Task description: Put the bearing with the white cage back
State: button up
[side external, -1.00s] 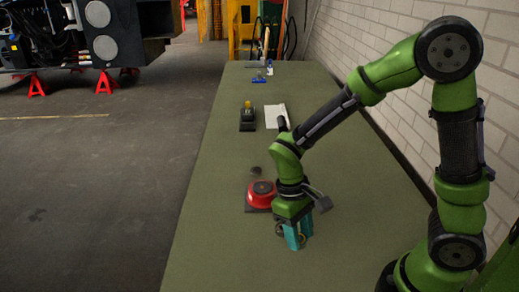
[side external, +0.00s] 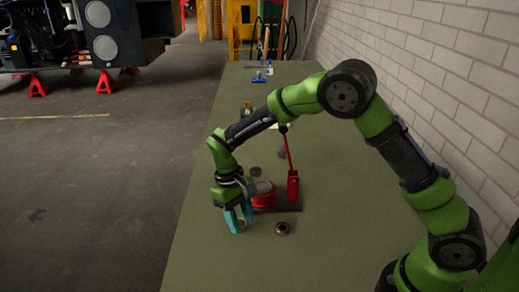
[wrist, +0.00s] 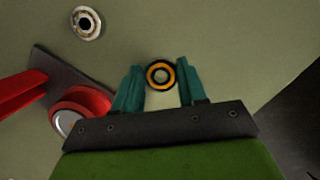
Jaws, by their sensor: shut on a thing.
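A bearing with an orange-yellow cage and dark rings (wrist: 160,74) sits between the teal fingertips of my gripper (wrist: 160,75) in the wrist view. The fingers are closed on its sides. In the side view my gripper (side external: 238,221) is low over the table, left of the red tool. I cannot tell whether the held bearing touches the table. A second bearing with a pale, whitish ring (wrist: 87,22) lies flat and apart from my gripper at the upper left of the wrist view. In the side view it lies on the table (side external: 282,228), right of my gripper.
A red round tool (side external: 264,195) with an upright red lever (side external: 292,185) stands on a dark plate just behind the bearings. A small dark disc (side external: 256,171) lies behind it. A blue item (side external: 260,79) is far back. The near table (side external: 260,265) is clear.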

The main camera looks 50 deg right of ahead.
jog(key=shift+w+x, duration=0.25)
jog(key=shift+x, duration=0.8)
jog(key=shift+f, duration=0.1)
jog(key=shift+f, duration=0.15)
jog(key=o, duration=1.1)
jog(key=v, duration=1.2)
jog(key=s+d+r+m+t+y, duration=0.2)
jog(key=s+d+r+t, duration=0.25)
jog(key=s+r, duration=0.6)
jog(key=s+d+t, duration=0.1)
jog(key=s, duration=0.2)
jog(key=s+d+r+m+t, duration=0.1)
jog(key=s+t, duration=0.1)
jog(key=s, duration=0.2)
jog(key=s+d+m+t, duration=0.1)
jog(key=s+t, duration=0.1)
jog(key=s, duration=0.1)
jog(key=shift+s+d+r+t, duration=0.15)
jog(key=shift+d+r+t, duration=0.1)
jog(key=shift+d+r, duration=0.1)
